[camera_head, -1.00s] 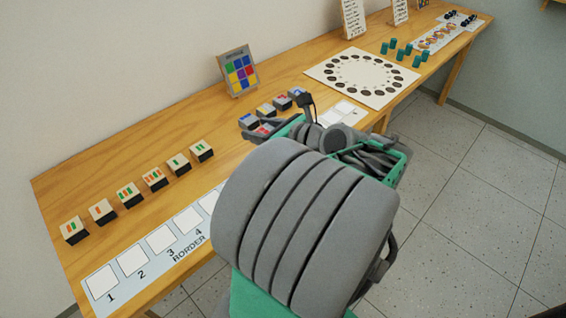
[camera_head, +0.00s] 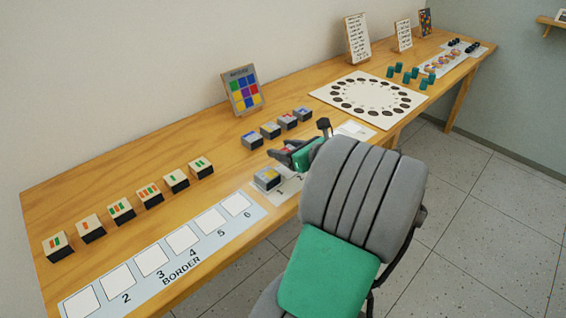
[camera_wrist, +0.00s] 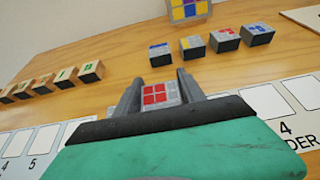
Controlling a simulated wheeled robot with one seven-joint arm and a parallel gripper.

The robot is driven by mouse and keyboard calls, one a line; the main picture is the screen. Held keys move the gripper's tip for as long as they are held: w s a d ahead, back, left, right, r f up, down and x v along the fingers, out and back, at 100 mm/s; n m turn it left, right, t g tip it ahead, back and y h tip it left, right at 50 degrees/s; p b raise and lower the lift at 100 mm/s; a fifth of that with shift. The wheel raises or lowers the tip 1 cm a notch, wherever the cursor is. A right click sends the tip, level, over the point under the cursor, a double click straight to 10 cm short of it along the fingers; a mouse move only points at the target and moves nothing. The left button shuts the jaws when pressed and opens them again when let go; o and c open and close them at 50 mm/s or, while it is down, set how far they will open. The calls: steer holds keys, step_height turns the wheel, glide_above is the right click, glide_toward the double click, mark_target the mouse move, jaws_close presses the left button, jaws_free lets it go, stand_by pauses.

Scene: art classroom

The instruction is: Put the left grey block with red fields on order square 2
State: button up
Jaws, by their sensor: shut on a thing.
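My gripper (camera_wrist: 160,93) is shut on a grey block with red fields (camera_wrist: 158,94), its patterned top facing up between the fingers. In the head view my gripper (camera_head: 288,155) is low over the table, just beyond the small order card (camera_head: 292,186); the held block cannot be made out there. A grey block with yellow fields (camera_head: 267,178) sits on the card's first square. Square 2 is largely hidden by my gripper and arm. Blank squares show at the card's right part in the wrist view (camera_wrist: 265,101). Whether the held block touches the card cannot be told.
Several grey blocks stand in a row behind my gripper, among them one with red fields (camera_wrist: 224,39). A colour-grid stand (camera_head: 242,92) is behind them. Wooden blocks (camera_head: 150,194) line the left, behind the long BORDER card (camera_head: 140,285). A dotted white board (camera_head: 368,98) lies to the right.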

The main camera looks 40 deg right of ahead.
steer(key=f, duration=0.2)
steer(key=f+b, duration=0.1)
steer(key=f, duration=0.1)
steer(key=shift+w+d, duration=0.15)
steer(key=shift+w, duration=0.05)
steer(key=shift+r, duration=0.15)
steer(key=o, duration=1.1)
steer(key=shift+s+r, duration=0.1)
steer(key=shift+s, duration=0.1)
steer(key=p+v, duration=0.2)
steer(key=v, duration=0.9)
steer(key=shift+w+r, duration=0.1)
steer(key=shift+s, duration=0.35)
